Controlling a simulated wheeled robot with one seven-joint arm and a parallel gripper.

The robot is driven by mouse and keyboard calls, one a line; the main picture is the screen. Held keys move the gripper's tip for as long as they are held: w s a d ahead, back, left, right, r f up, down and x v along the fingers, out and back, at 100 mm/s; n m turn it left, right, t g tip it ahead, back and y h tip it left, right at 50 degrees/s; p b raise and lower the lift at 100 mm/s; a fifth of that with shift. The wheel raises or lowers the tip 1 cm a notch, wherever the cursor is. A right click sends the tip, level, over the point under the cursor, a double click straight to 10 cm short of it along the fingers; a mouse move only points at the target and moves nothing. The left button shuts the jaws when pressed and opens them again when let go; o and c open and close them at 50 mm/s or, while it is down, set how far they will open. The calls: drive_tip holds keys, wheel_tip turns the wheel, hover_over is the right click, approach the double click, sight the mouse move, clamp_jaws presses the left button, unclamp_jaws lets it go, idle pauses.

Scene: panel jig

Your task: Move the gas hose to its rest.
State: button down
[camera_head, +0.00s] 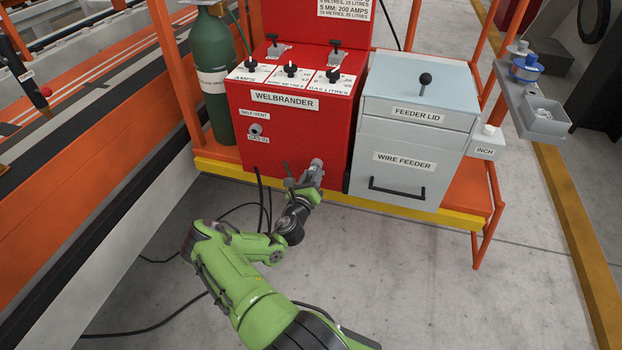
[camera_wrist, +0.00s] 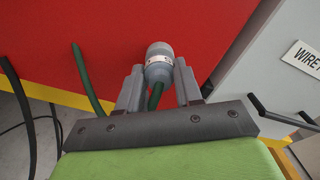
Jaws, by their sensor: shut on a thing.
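The gas hose's grey, round-nosed end (camera_wrist: 159,66) with a pale band sits between my gripper's two fingers (camera_wrist: 159,88) in the wrist view. The green hose (camera_wrist: 155,96) runs back from it, and a green length (camera_wrist: 88,78) hangs to the left. In the head view my gripper (camera_head: 303,186) is shut on the grey end (camera_head: 317,166), low in front of the right part of the red WELBRANDER cabinet (camera_head: 297,145). Whether the end touches the cabinet is unclear. A round port (camera_head: 256,130) shows on the cabinet front, upper left of my gripper. I cannot make out a separate rest.
A green gas cylinder (camera_head: 212,75) stands left of the cabinet. The grey wire feeder (camera_head: 409,145) with a black handle stands to the right. A yellow edge (camera_head: 225,173) runs below them. Dark cables (camera_head: 150,325) lie on the floor. Floor to the right is clear.

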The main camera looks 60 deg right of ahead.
drive_tip(key=shift+d, duration=0.45)
drive_tip(key=c, duration=0.7)
unclamp_jaws()
drive_tip(key=shift+w, duration=0.1)
drive_tip(key=shift+o, duration=0.2)
drive_tip(key=s+a+p, duration=0.2)
drive_tip(key=a+p, duration=0.2)
drive_tip(key=a, duration=1.1)
drive_tip(key=shift+s+a, duration=0.25)
drive_tip(key=shift+a, duration=0.05)
